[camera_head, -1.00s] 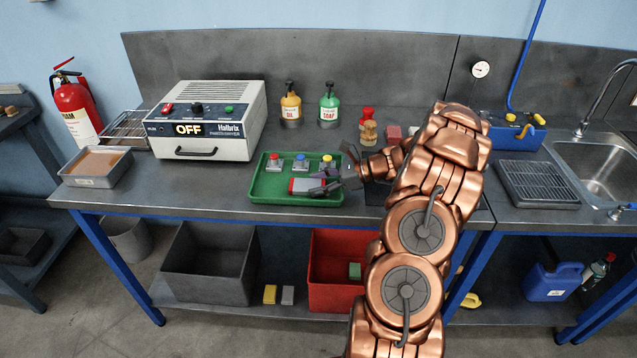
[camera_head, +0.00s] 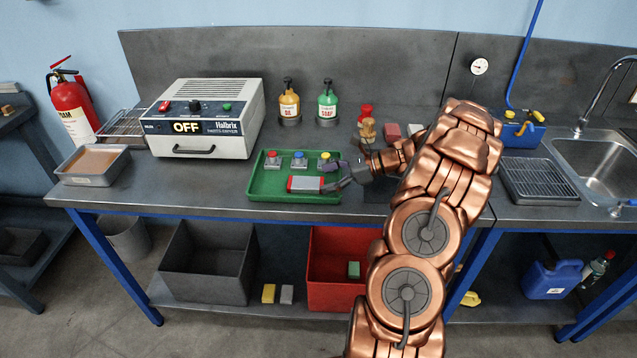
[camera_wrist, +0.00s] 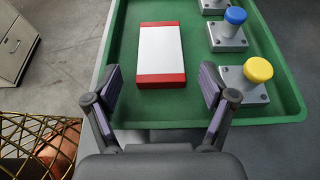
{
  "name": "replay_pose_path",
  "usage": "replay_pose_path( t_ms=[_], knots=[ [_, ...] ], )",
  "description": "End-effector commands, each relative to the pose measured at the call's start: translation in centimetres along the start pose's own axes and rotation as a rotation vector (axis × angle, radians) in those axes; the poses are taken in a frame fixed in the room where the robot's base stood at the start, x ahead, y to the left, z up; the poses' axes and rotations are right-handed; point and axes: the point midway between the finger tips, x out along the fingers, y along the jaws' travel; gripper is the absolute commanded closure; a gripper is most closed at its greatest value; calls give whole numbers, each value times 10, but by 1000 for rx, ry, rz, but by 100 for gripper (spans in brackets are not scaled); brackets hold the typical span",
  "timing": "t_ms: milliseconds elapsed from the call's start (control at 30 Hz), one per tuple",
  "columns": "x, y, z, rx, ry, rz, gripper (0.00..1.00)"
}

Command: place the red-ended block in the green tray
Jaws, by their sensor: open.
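The red-ended block (camera_head: 305,184) is pale with a red band at each end. It lies flat in the front part of the green tray (camera_head: 263,193). In the wrist view the block (camera_wrist: 160,52) lies beyond my fingertips, apart from both fingers, on the floor of the tray (camera_wrist: 190,108). My gripper (camera_head: 333,177) is open and empty at the tray's right side. In the wrist view its two fingers (camera_wrist: 160,88) are spread wide over the tray's near edge.
The tray also holds grey blocks with a red knob (camera_head: 272,157), a blue knob (camera_head: 299,157) and a yellow knob (camera_head: 325,158) along its back. The parts dryer (camera_head: 205,122) stands to the left. Oil (camera_head: 290,105) and soap (camera_head: 327,104) bottles stand behind.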

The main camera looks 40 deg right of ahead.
Motion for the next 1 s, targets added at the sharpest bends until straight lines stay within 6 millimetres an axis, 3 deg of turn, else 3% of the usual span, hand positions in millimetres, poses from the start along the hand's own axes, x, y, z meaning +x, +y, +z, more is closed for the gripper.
replay_pose_path(
  t_ms=[300,600,833,1000],
  knots=[
    [-61,-1,-3,-2,3,-5,17],
    [-86,0,-1,0,3,-1,17],
    [-79,5,7,-23,11,21,17],
    [-40,34,43,-144,59,129,17]
  ],
)
